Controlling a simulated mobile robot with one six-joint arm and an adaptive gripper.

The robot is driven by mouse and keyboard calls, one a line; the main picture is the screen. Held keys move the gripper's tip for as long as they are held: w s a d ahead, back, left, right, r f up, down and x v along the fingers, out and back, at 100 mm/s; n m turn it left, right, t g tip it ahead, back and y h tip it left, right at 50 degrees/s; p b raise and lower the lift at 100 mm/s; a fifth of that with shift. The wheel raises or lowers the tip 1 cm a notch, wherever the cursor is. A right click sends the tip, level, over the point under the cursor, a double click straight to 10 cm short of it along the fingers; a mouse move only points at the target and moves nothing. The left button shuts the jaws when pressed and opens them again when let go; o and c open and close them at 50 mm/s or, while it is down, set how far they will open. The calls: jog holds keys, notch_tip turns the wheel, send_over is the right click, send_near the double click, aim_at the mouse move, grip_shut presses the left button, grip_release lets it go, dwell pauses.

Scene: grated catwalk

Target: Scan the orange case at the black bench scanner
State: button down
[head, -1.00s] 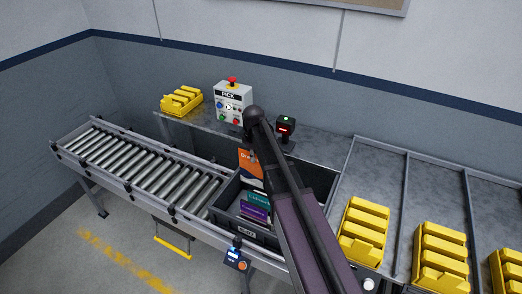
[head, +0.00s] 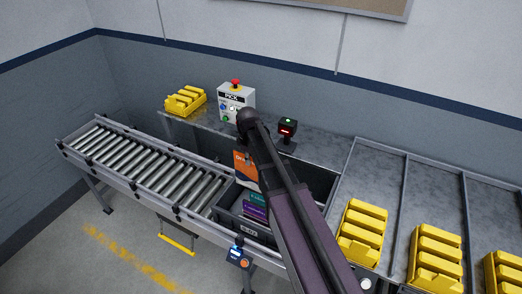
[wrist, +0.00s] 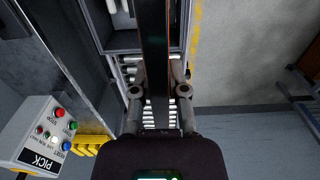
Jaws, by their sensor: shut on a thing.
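The dark tote (head: 313,173) holds several boxes, including purple and teal ones. A roller conveyor (head: 150,172) runs to the left. The PICK control box (head: 236,103) and a yellow bin (head: 186,101) stand on the bench. More yellow bins (head: 362,232) stand at right.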

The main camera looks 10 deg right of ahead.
jog(key=s+a, duration=0.3)
jog(key=s, duration=0.2)
jog(key=shift+a, duration=0.25)
dwell(0.4)
dwell(0.4)
